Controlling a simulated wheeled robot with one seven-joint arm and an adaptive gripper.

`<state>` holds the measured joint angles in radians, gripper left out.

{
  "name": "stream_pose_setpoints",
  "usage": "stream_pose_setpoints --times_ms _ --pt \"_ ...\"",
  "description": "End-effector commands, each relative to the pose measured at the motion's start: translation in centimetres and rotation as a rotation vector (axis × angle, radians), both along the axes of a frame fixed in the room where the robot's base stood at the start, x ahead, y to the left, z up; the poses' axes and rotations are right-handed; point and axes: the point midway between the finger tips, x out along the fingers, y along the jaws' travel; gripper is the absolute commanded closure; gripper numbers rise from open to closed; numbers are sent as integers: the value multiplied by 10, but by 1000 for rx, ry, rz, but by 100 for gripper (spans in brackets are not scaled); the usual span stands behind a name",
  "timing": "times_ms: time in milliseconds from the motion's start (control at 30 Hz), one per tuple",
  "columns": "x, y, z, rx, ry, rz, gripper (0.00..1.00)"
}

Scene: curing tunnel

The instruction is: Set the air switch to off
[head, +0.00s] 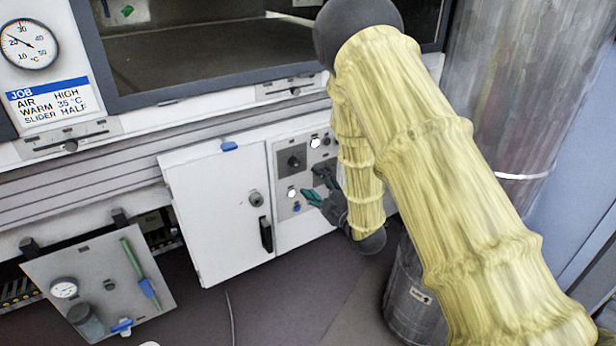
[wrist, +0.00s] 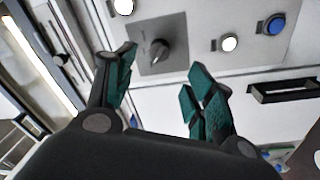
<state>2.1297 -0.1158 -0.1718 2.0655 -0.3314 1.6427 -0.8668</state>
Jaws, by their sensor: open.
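A dark rotary knob (head: 293,161) on a grey plate sits on the white control panel right of the cabinet door; no readable label tells me whether it is the air switch. In the wrist view the same knob (wrist: 158,50) lies just beyond and between my fingertips, its pointer tilted, apart from them. My gripper (head: 311,196) is in front of the panel's lower part, its teal fingers spread and empty; they also show in the wrist view (wrist: 162,78).
A white lamp (wrist: 228,42) and blue button (wrist: 275,24) are near the knob. Another white lamp (head: 315,142) is above. The white door (head: 218,215) has a black handle (head: 265,234). A job card (head: 50,101) reads AIR HIGH. A metal drum (head: 412,300) stands below right.

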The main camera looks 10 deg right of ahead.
Motion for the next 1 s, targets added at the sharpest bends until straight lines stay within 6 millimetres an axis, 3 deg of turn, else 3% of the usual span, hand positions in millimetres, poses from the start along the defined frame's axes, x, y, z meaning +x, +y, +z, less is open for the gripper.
stream_pose_setpoints --times_ms 200,667,767,867,1000 --pt "-18 -7 -2 0 1 0 46" --pt "-23 -9 -6 5 14 -4 46" --pt "-31 -13 -28 32 83 -28 46" --pt "-48 -19 -68 84 215 -73 46" --pt "-89 -30 -136 183 451 -171 46"
